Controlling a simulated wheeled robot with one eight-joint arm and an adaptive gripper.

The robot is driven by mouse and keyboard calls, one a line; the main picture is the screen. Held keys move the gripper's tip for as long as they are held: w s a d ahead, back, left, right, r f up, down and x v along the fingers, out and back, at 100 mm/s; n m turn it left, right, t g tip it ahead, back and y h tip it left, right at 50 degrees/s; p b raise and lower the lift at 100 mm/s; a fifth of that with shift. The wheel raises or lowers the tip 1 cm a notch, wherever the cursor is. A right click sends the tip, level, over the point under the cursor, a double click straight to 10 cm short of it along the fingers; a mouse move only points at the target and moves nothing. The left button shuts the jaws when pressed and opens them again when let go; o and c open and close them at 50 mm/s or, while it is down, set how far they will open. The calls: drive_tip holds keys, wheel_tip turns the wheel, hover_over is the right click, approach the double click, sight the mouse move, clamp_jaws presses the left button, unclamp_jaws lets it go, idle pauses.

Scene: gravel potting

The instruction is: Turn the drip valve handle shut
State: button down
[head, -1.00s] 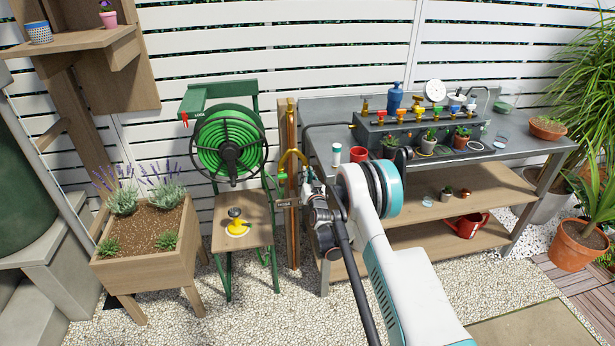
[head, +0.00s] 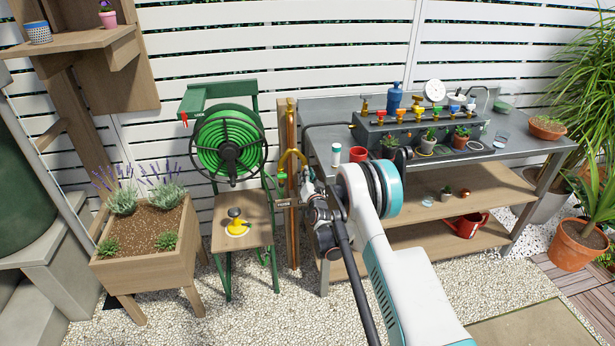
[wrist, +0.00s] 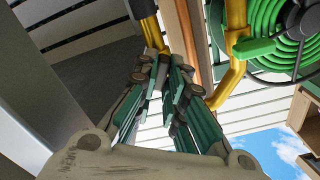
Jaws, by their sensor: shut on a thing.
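A brass pipe with two branches (head: 290,160) stands against a wooden post left of the potting bench. In the wrist view, a green lever handle (wrist: 254,47) sits on the right branch, clear of my fingers. The left branch (wrist: 151,34) comes down to my fingertips. My gripper (wrist: 165,62) is shut there, with its green-sided fingers close together around the valve handle at that branch's end. The fingers hide most of this handle, so its exact angle cannot be told. In the head view my gripper (head: 304,172) is beside the post, partly hidden by my arm.
A green hose reel (head: 228,145) hangs left of the pipe, above a wooden seat (head: 228,242) with a yellow sprinkler. The metal bench (head: 480,165) stands close on the right, holding pots and a valve manifold. A wooden planter (head: 145,272) is further left.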

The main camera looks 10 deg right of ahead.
drive_tip(key=c, duration=1.7)
unclamp_jaws()
drive_tip(key=shift+o, duration=0.2)
drive_tip(key=shift+s, duration=0.1)
drive_tip(key=s, duration=0.7)
drive_tip(key=shift+s, duration=0.2)
